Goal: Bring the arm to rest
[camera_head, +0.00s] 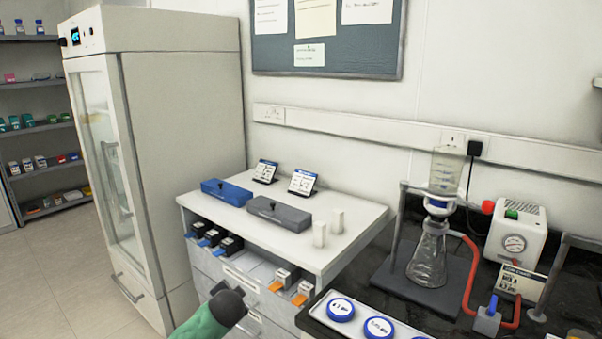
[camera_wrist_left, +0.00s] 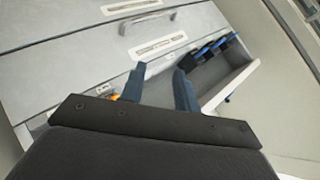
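My left gripper (camera_head: 228,290) is in front of the white drawer cabinet (camera_head: 345,240), at the lower middle of the head view, with my green arm coming up from the bottom edge. In the left wrist view the two blue fingers of the left gripper (camera_wrist_left: 160,70) stand apart with nothing between them. Behind them are the cabinet's drawer fronts (camera_wrist_left: 70,25) and an open compartment. My right arm and gripper are not in view.
Dark blue-tipped cartridges (camera_head: 212,237) and white-and-orange ones (camera_head: 284,278) sit in the open compartment. A blue box (camera_head: 227,192) and a grey box (camera_head: 279,213) lie on top. At right stand a flask (camera_head: 428,258) and a pump (camera_head: 514,235). A tall glass-door cabinet (camera_head: 190,150) is left.

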